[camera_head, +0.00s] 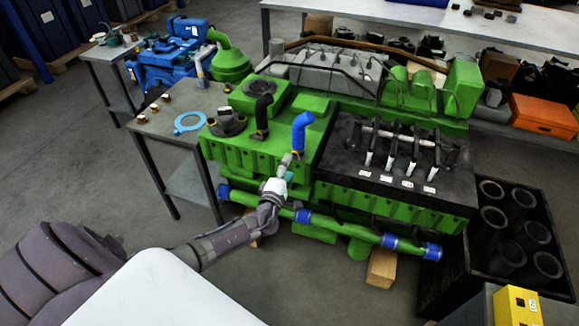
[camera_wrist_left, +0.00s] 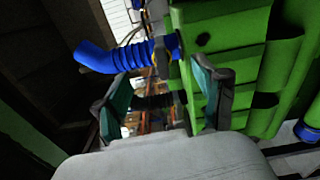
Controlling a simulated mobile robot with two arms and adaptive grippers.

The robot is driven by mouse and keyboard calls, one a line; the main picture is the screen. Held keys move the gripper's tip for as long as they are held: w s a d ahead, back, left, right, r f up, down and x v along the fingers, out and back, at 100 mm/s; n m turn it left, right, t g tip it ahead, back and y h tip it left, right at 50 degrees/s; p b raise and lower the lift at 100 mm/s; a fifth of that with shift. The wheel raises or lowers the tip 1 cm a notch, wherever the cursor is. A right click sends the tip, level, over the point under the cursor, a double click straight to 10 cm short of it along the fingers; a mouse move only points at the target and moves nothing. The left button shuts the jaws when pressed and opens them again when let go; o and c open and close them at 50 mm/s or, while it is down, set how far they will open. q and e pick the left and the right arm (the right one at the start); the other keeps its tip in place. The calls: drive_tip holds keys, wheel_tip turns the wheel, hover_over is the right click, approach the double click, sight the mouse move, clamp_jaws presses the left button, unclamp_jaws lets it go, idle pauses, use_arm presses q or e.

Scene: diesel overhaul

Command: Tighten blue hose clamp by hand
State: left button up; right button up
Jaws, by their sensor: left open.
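The blue hose (camera_head: 301,132) stands on the front of the green engine (camera_head: 262,150), its top end bent. A small yellowish clamp band (camera_head: 297,153) shows at its lower end. In the left wrist view, the ribbed blue hose (camera_wrist_left: 115,58) runs towards the green engine side (camera_wrist_left: 225,45), with a band around it near the engine (camera_wrist_left: 162,60). My left gripper (camera_head: 284,167) is just below the hose's lower end. In the left wrist view its two fingers (camera_wrist_left: 163,97) are apart, with nothing held between them; the hose lies beyond the fingertips. My right gripper is not in view.
A long green pipe with blue couplings (camera_head: 340,228) crosses below my left gripper. A black hose (camera_head: 262,112) stands left of the blue one. A side table (camera_head: 160,125) holds a blue ring (camera_head: 189,122). A black crate of cylinders (camera_head: 515,240) stands at right.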

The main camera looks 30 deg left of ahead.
use_arm(q)
drive_tip(key=w+n+b, duration=0.1)
drive_tip(key=n+b, duration=0.3)
drive_tip(key=n, duration=0.7)
drive_tip(key=w+n+b, duration=0.1)
drive_tip(key=n+b, duration=0.2)
drive_tip(key=n, duration=0.9)
drive_tip(key=w+a+n+b, duration=0.1)
drive_tip(key=n+b, duration=0.3)
drive_tip(key=n, duration=0.7)
drive_tip(key=shift+w+a+f+n+b, duration=0.1)
drive_tip(key=shift+w+f+n+b, duration=0.15)
drive_tip(key=shift+w+n+b, duration=0.25)
drive_tip(key=shift+w+r, duration=0.1)
drive_tip(key=shift+w, duration=0.3)
drive_tip(key=shift+c, duration=0.2)
drive_tip(key=c, duration=1.3)
clamp_jaws()
